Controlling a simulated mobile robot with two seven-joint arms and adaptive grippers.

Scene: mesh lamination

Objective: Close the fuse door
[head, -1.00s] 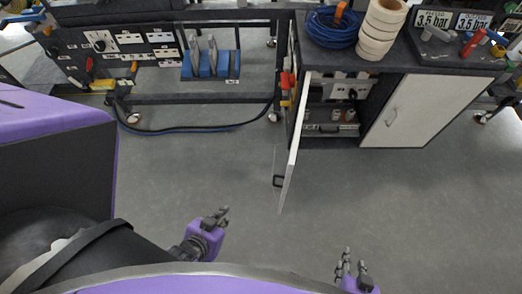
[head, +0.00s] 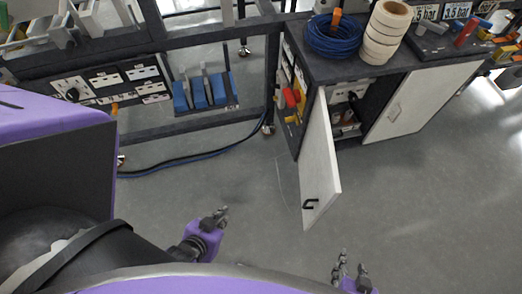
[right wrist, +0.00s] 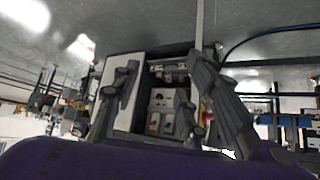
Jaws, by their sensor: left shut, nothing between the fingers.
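The fuse door (head: 320,165) is a white panel with a black handle (head: 311,204). It stands open from the dark cabinet (head: 325,68), swung out towards me. In the right wrist view the picture is upside down, and a pale strip (right wrist: 199,25) looks like the door edge-on. The open compartment (right wrist: 163,100) with its fuse gear shows between the fingers there. My left gripper (head: 220,215) is shut and empty, left of the door and apart from it. My right gripper (head: 352,268) is open and empty, nearer to me than the door; its spread fingers (right wrist: 165,100) show in the wrist view.
A closed white door (head: 420,100) is right of the opening. A blue cable coil (head: 333,30) and a stack of pale rolls (head: 386,32) sit on the cabinet top. A frame with blue holders (head: 203,92) and a floor cable (head: 190,158) are at left. The floor before me is clear.

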